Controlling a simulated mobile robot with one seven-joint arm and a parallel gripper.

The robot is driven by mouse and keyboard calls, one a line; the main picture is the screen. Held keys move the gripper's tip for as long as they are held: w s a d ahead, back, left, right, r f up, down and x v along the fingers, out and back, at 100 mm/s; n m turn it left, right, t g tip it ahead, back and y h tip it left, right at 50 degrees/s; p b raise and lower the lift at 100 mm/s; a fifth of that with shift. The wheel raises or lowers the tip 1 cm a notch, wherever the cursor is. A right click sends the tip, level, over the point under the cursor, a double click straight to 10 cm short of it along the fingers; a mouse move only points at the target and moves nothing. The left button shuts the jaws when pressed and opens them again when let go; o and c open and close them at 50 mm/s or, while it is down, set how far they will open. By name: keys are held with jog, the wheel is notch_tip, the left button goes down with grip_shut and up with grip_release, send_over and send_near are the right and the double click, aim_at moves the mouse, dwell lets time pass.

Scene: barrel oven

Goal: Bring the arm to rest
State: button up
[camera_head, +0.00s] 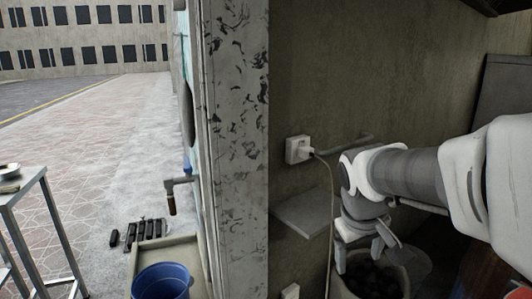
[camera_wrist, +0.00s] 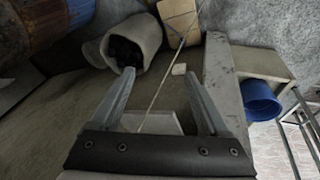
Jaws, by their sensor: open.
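My gripper (camera_head: 359,257) hangs from my arm, which reaches in from the right in the head view. It points down with its two fingers apart. It appears above or in front of a grey container with dark lumps (camera_head: 372,284); the exact gap cannot be told. In the wrist view, my gripper (camera_wrist: 158,75) is open with nothing held between its fingers. The container (camera_wrist: 148,42) lies beyond the left fingertip there, its mouth showing dark contents.
A cable runs down from a wall socket (camera_head: 298,149), close to my gripper. A small shelf (camera_head: 303,211) juts from the wall. A concrete pillar (camera_head: 236,140) divides off the outside area, where a blue bucket (camera_head: 161,283) stands. A rusty barrel (camera_wrist: 45,25) is at upper left.

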jog(key=s+a+r+m+t+y+p, duration=0.1)
jog(key=s+a, duration=0.1)
jog(key=s, duration=0.5)
jog(key=s+a+r+m+t+y+p, duration=0.1)
jog(key=s+a+r+m, duration=0.1)
jog(key=s, duration=0.6)
notch_tip(320, 180, up, 25)
jog(key=p, duration=2.5)
jog(key=shift+w+d+r, duration=0.2)
jog(key=shift+d, duration=0.05)
